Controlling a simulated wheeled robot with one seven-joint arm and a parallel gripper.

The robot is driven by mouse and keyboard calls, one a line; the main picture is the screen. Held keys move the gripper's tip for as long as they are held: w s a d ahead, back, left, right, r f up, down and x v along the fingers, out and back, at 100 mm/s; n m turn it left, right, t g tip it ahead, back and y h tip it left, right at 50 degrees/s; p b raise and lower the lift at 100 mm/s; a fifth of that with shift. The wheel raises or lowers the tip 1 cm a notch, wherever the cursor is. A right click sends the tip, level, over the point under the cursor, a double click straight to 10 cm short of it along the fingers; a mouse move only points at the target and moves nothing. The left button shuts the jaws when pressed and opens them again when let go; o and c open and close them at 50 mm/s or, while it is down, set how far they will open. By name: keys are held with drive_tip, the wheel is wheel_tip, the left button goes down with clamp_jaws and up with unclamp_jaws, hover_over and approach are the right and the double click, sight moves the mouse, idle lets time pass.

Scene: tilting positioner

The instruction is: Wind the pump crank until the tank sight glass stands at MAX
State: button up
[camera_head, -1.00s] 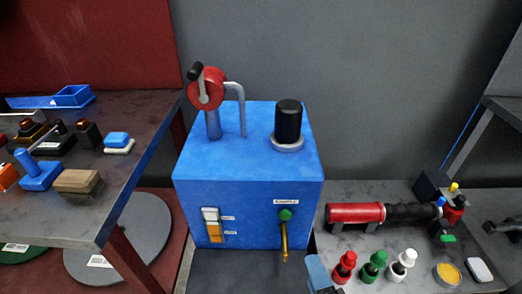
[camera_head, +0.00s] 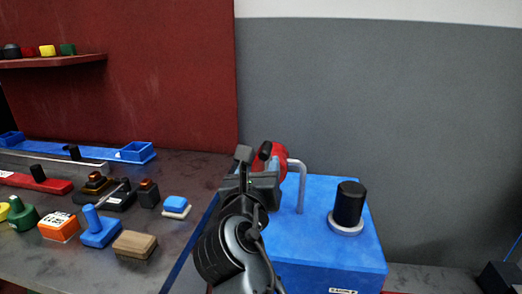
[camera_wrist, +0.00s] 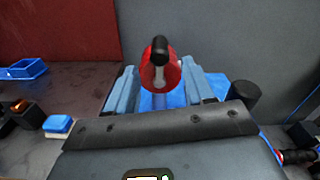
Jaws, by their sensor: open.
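The pump crank shows in the wrist view as a red disc (camera_wrist: 151,82) with a grey arm and a black handle (camera_wrist: 160,47). It stands on the blue pump tank (camera_head: 330,250). My gripper (camera_wrist: 159,66) is open, one finger on each side of the crank in the wrist view, with the handle in the gap. I see no grip on it, and the exact depth is unclear. In the head view my gripper (camera_head: 256,165) overlaps the crank's red disc (camera_head: 281,158). The sight glass on the tank's front is not visible now.
A grey bent pipe (camera_head: 301,185) rises right beside the crank. A black cylinder (camera_head: 349,205) stands on the tank top. A dark table (camera_head: 185,175) with a blue block (camera_head: 176,204) and other small parts lies to the left. A grey wall stands behind.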

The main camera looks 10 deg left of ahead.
sight(263, 157)
drive_tip(key=shift+w+d, duration=0.1)
drive_tip(key=shift+w, duration=3.75)
clamp_jaws()
